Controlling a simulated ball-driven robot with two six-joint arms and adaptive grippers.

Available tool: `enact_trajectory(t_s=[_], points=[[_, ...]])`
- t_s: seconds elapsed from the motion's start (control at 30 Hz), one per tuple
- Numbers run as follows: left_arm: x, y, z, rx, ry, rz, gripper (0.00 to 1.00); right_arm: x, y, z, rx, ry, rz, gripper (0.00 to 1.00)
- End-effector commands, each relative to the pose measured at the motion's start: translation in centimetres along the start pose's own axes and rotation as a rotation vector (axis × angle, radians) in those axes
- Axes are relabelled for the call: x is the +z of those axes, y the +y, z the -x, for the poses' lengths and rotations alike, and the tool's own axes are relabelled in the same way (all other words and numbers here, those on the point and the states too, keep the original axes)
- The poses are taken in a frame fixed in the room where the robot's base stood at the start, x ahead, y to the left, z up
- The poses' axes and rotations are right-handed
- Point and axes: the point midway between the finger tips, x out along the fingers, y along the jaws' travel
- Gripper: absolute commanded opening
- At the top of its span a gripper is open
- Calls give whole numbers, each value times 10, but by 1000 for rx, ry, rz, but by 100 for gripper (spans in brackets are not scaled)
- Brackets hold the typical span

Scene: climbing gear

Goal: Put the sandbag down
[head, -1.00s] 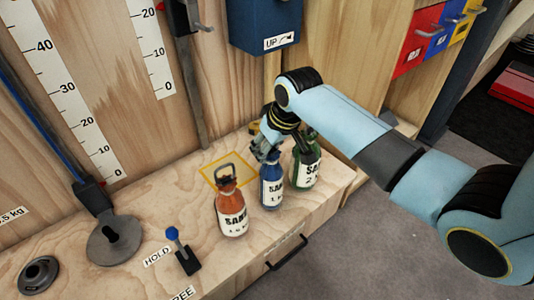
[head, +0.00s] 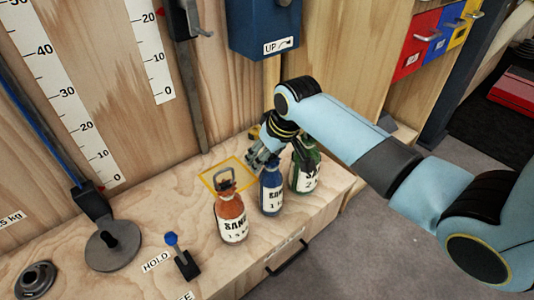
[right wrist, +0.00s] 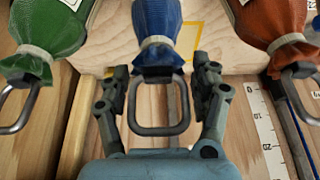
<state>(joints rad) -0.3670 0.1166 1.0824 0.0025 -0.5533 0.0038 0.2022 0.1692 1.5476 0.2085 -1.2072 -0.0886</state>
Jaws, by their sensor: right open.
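A blue sandbag (head: 271,190) stands upright on the wooden bench, between an orange sandbag (head: 231,217) and a green sandbag (head: 305,174). My right gripper (head: 262,157) is at the top of the blue bag. In the right wrist view its open fingers (right wrist: 168,85) are on either side of the blue bag's metal loop handle (right wrist: 160,130), with a gap on each side. The blue bag's neck (right wrist: 158,45) lies just beyond the fingertips there. A yellow outlined square (head: 207,180) on the bench is behind the orange bag, which partly covers it. My left gripper is out of view.
A blue-knobbed lever (head: 178,254) and a round metal base (head: 113,245) are on the bench to the left. A blue box marked UP (head: 264,25) hangs above. A drawer handle (head: 287,256) projects from the bench front. The bench's left-middle top is fairly clear.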

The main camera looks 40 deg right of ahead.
Motion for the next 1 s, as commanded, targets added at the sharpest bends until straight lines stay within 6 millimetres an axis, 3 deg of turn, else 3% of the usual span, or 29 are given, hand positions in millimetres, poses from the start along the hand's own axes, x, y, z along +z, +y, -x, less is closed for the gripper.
enact_trajectory(t_s=[0.17,0.4,0.5,0.7,1.0], points=[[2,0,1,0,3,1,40,-2,0,8,0,2,0,64],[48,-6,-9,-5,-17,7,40,-3,1,40,2,4,2,64],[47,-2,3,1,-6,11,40,-5,0,69,2,6,2,64],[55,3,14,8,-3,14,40,-3,1,107,1,4,1,64],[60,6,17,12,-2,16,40,0,0,122,0,-1,0,64]])
